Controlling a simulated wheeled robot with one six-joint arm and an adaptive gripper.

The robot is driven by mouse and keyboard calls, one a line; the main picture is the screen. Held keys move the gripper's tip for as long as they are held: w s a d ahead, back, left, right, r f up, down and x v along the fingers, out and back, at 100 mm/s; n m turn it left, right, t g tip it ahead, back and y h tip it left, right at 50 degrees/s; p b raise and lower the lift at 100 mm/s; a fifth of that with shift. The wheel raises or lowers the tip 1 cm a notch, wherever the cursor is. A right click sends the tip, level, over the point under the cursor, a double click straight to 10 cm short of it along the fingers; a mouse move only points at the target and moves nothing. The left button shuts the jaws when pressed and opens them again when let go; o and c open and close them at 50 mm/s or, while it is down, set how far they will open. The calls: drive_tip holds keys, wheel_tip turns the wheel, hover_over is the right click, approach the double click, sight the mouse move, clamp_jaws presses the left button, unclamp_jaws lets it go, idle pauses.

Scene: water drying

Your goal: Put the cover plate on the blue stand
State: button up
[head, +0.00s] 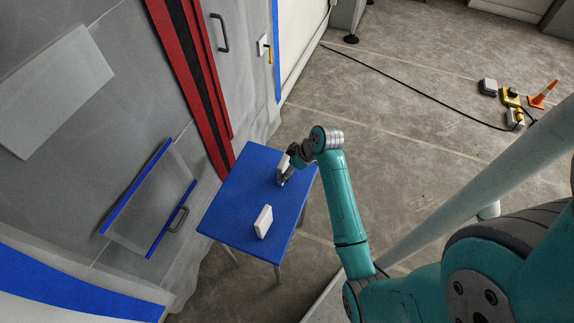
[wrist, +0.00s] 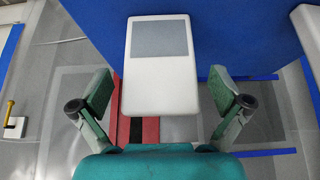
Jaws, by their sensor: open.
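The blue stand (head: 240,195) is a blue-topped table with thin legs beside the grey wall. Two white plates are on it, and I cannot tell for sure which is the cover plate. One white plate (head: 282,163) is at the far side by my gripper (head: 286,178), partly hidden by it. In the wrist view this plate (wrist: 160,85), with a grey rectangle on its face, lies between my open fingers (wrist: 160,95), with gaps at both sides. The other white plate (head: 263,222) stands near the front and shows at the right edge of the wrist view (wrist: 307,32).
A handled hatch with blue strips (head: 150,200) and a red-black striped band (head: 195,80) are on the wall to the left. A cable (head: 420,90) crosses the floor towards an orange cone (head: 543,94). The stand's left part is clear.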

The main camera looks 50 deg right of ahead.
drive_tip(key=v, duration=1.2)
drive_tip(key=s+a+f+m+t+h, duration=0.2)
drive_tip(key=s+a+f, duration=0.25)
drive_tip(key=a, duration=0.35)
drive_tip(key=s+a+f+m+t+h, duration=0.1)
drive_tip(key=s+a+f+m+t, duration=0.1)
drive_tip(key=s+a+f, duration=0.45)
drive_tip(key=s+a+r+t, duration=0.2)
drive_tip(key=s+a+r, duration=0.2)
drive_tip(key=s+r, duration=0.3)
drive_tip(key=s+a+r+t+y, duration=0.1)
drive_tip(key=s+a+r+t, duration=0.2)
drive_tip(key=s+a+r, duration=0.2)
drive_tip(key=s+r, duration=0.3)
drive_tip(key=r, duration=0.3)
drive_tip(key=shift+s+a, duration=0.15)
drive_tip(key=shift+s, duration=0.05)
drive_tip(key=shift+r, duration=0.15)
